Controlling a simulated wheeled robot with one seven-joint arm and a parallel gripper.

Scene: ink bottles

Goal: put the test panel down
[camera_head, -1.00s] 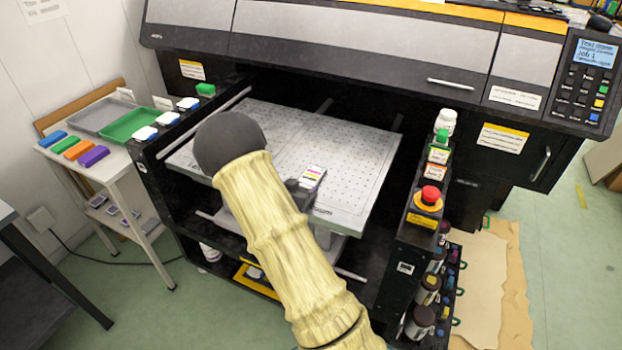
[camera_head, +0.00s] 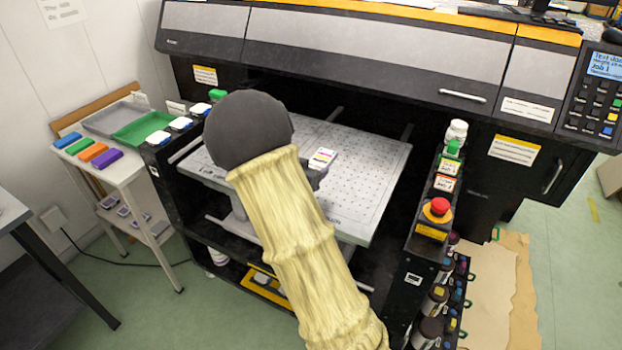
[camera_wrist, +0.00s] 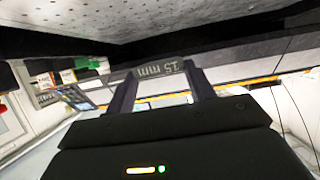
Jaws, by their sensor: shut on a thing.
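The test panel (camera_head: 322,158) is a small white plate with coloured stripes. In the head view it shows just past my forearm, in front of the perforated grey printer bed (camera_head: 362,188). My gripper (camera_head: 314,176) is mostly hidden behind my arm there. I cannot tell whether the panel touches the bed.
The printer body (camera_head: 340,50) overhangs the bed's back. A red stop button (camera_head: 437,208) and small bottles line the right rail. A side table at left holds a green tray (camera_head: 143,129), a grey tray (camera_head: 112,118) and several coloured blocks. Much of the bed is clear.

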